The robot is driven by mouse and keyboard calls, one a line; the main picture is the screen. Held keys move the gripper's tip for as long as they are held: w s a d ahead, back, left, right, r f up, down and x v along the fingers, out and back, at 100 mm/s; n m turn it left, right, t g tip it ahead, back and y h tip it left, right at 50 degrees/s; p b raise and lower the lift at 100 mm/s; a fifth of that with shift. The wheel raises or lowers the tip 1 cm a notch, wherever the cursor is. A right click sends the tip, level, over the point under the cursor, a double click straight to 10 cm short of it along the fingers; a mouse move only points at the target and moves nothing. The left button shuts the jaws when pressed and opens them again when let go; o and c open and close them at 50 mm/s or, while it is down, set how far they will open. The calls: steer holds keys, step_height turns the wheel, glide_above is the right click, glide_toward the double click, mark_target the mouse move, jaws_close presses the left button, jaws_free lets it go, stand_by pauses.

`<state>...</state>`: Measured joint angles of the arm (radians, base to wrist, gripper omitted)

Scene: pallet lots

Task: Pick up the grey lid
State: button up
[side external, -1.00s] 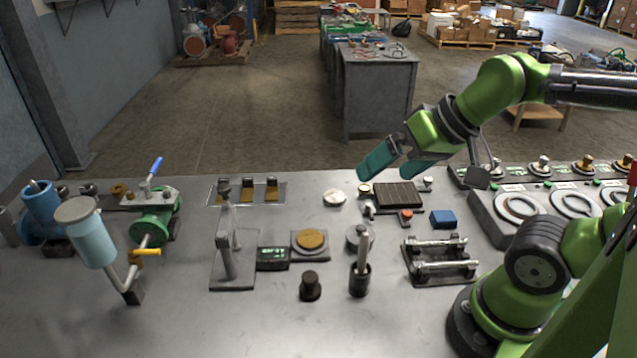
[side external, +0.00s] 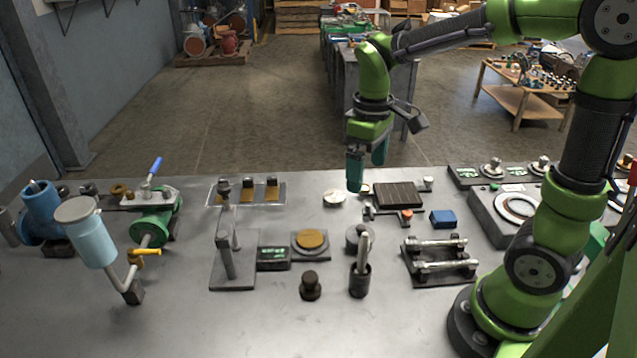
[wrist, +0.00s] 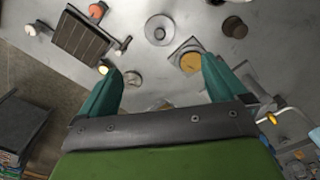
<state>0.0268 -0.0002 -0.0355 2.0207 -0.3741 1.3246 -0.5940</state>
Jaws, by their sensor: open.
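A grey round disc with a raised centre (side external: 357,232) lies on the bench, partly hidden behind a dark cup with a rod; it also shows in the wrist view (wrist: 158,30). A paler round piece (side external: 335,197) lies farther back; in the wrist view (wrist: 133,79) it is beside a finger. I cannot tell for certain which of the two is the grey lid. My gripper (side external: 367,172) points down above the back of the bench, just behind and right of the paler piece.
A slatted dark block (side external: 398,195) stands right of the gripper. A yellow disc on a plate (side external: 310,240), a metal stand (side external: 229,240) and a dark cup with a rod (side external: 360,280) stand on the bench. Open bench lies at the front.

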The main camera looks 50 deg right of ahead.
mark_target(361, 227)
step_height(361, 227, down, 16)
steer(key=shift+r, duration=0.1)
stand_by(0.5)
steer(key=shift+c, duration=0.5)
steer(key=c, duration=1)
